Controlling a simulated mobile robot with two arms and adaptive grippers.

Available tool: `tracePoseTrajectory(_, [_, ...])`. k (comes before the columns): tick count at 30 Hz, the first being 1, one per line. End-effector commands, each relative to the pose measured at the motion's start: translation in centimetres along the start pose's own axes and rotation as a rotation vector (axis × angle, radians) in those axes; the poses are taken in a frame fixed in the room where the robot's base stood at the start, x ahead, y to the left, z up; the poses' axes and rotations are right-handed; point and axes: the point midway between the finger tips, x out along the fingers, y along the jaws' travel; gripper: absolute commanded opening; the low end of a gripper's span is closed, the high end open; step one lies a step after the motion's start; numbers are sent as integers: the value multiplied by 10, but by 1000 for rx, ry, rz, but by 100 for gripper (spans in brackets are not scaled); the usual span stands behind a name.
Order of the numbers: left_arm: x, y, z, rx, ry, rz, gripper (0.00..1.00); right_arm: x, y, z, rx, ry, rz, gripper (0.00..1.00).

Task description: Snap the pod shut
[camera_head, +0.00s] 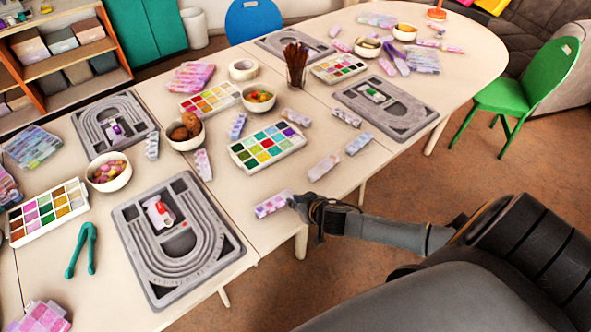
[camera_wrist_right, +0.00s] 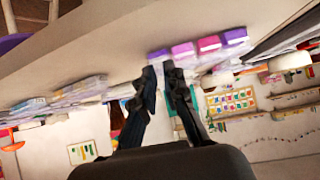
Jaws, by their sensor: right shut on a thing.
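The pod, a small clear strip box with pink and purple lids (camera_head: 272,204), lies near the front edge of the table, right of the large grey bead board. My right gripper (camera_head: 298,203) reaches in from the right and is shut on the pod's right end. In the right wrist view, the pod (camera_wrist_right: 208,46) shows as a row of pink and purple lids, and the gripper's fingertips (camera_wrist_right: 160,70) are close together at its end. The fingers hide part of that end, and I cannot tell whether a lid there stands open. My left gripper is not in view.
Similar pods (camera_head: 324,167) lie close behind. A grey bead board (camera_head: 128,222) is to the left, a white paint-like bead tray (camera_head: 245,165) behind. Bowls (camera_head: 258,98) and a cup of brown sticks (camera_head: 296,75) stand farther back. Bare table surrounds the pod.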

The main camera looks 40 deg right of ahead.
Motion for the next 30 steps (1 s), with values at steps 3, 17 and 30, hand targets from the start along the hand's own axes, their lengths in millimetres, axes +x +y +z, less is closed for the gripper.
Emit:
tracePoseTrajectory(3, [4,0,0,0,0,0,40,0,0,1,0,13,-1,0])
tracePoseTrajectory(17, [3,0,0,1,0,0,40,0,0,0,0,16,-1,31])
tracePoseTrajectory(30, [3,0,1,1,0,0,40,0,0,0,0,15,-1,35])
